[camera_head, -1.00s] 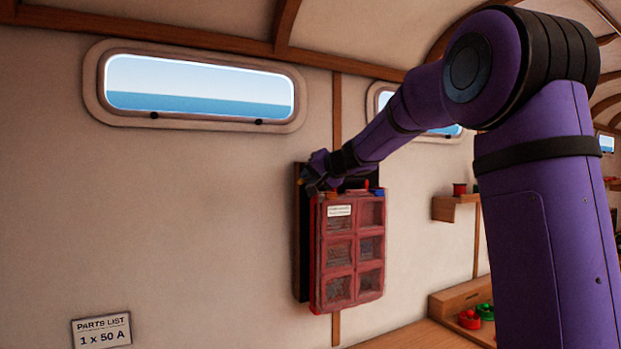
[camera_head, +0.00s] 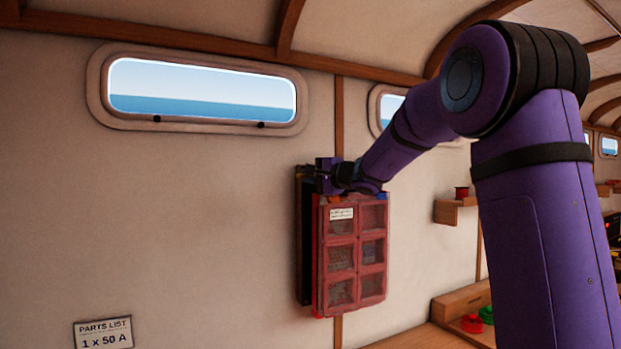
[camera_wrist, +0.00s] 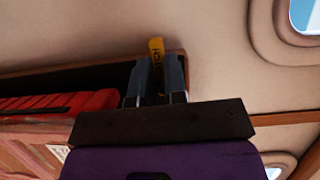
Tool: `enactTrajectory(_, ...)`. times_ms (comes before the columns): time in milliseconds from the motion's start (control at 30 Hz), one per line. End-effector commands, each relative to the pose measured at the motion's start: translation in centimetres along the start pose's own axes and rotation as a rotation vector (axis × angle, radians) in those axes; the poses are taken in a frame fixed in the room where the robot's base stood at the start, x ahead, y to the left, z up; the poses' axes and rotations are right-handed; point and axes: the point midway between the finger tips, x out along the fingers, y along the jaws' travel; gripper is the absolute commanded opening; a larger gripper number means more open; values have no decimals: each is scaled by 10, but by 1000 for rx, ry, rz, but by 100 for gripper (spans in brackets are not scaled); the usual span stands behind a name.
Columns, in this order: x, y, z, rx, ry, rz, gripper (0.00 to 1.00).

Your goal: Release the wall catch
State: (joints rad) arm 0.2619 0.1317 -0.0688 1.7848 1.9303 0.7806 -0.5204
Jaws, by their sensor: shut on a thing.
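The wall catch shows as a small yellow tab (camera_wrist: 156,46) with dark lettering in the wrist view. It stands between the two grey fingers of my gripper (camera_wrist: 158,75), which are shut on it. In the head view my gripper (camera_head: 325,174) is at the top left of the red compartment box (camera_head: 354,235) on the wall. The catch is hidden there behind my gripper and wrist. The box's red top edge (camera_wrist: 60,102) also shows left of the fingers in the wrist view.
A dark backing panel (camera_head: 302,245) stands behind the box's left side. A long window (camera_head: 200,92) is above left, and a parts list sign (camera_head: 103,333) is at lower left. A small shelf (camera_head: 453,211) and a bench (camera_head: 415,338) are to the right.

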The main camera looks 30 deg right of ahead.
Motion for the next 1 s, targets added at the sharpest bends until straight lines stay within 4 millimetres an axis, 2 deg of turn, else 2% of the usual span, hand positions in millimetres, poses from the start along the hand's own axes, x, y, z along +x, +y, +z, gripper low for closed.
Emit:
enactTrajectory(633, 0, 0, 0, 51, 1, -19, 0)
enactTrajectory(667, 0, 0, 0, 50, 1, -19, 15)
enactTrajectory(767, 0, 0, 0, 50, 1, -19, 38)
enactTrajectory(1000, 0, 0, 0, 49, 0, -19, 38)
